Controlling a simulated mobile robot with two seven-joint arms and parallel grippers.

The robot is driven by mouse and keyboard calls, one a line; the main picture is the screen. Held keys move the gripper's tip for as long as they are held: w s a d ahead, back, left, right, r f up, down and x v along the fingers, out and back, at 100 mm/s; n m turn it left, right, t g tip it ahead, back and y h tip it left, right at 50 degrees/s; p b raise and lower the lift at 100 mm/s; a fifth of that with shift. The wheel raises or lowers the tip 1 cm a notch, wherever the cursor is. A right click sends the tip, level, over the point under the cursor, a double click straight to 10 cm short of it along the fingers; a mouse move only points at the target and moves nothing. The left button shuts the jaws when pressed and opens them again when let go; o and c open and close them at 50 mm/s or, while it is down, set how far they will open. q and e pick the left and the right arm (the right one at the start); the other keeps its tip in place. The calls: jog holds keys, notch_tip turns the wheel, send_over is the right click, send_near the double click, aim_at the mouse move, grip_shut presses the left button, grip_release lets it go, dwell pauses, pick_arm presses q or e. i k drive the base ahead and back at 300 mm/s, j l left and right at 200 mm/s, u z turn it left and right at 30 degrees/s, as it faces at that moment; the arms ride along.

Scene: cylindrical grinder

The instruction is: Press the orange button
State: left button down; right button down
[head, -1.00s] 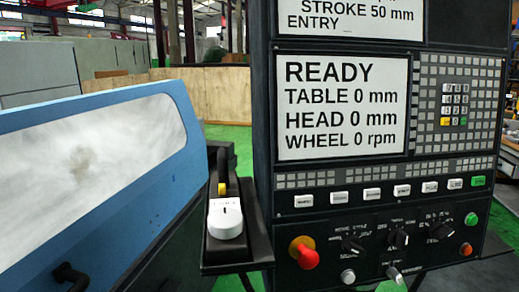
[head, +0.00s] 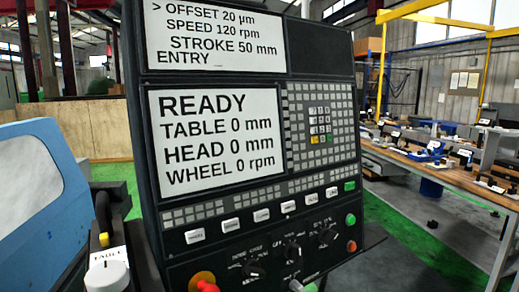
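The control panel (head: 222,243) of the grinder fills the middle of the head view, slightly tilted. A small round orange button (head: 352,246) sits at the panel's lower right edge. A round green button (head: 350,219) is directly above it. Whether the orange button is pressed in cannot be seen. Neither of my grippers shows in the view.
A red mushroom knob (head: 206,286) is at the panel's bottom left, cut by the frame. Black rotary knobs (head: 293,252) lie left of the orange button. A white-topped handset (head: 107,275) stands left of the panel. A workbench (head: 440,172) with tools is at the right.

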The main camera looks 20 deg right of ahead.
aim_at(352, 248)
jog(key=z, duration=1.4)
